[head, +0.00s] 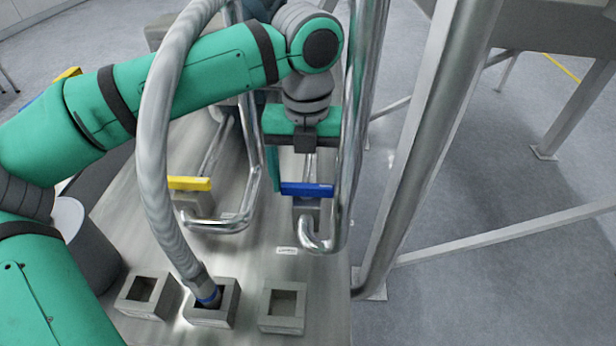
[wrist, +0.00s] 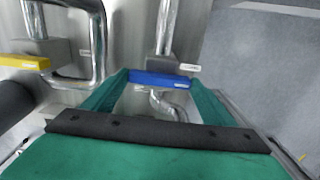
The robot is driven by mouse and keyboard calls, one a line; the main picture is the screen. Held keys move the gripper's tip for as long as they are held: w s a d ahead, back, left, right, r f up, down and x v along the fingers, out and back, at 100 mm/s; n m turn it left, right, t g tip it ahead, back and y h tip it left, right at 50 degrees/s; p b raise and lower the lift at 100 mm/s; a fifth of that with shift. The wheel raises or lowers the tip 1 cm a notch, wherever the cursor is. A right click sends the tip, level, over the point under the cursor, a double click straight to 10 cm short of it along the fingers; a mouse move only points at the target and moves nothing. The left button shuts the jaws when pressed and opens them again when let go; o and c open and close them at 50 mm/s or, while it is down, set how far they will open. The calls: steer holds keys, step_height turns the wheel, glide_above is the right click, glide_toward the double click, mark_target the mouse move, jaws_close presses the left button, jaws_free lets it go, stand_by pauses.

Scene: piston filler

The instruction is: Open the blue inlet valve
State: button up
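The blue inlet valve handle (head: 307,189) is a flat bar lying crosswise on a grey valve body (head: 306,211), at the right of the machine. In the wrist view the blue handle (wrist: 160,79) lies between my fingertips, near the far end of the fingers. My gripper (head: 303,175) is spread open, one finger near each end of the handle. I cannot tell whether either finger touches it. In the wrist view my gripper (wrist: 160,77) holds nothing. In the head view the right finger is largely hidden by the bent steel pipe.
A yellow valve handle (head: 189,183) sits to the left. A bent steel pipe (head: 350,150) stands close to the right of the gripper. A grey hose (head: 160,130) arches in front of my arm. Several square sockets, including one (head: 283,306), stand at the near edge.

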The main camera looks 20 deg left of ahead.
steer(key=c, duration=0.5)
steer(key=shift+o, duration=0.4)
steer(key=m, duration=1.3)
steer(key=shift+m, duration=0.3)
steer(key=shift+r+m, duration=0.1)
steer(key=shift+m, duration=2)
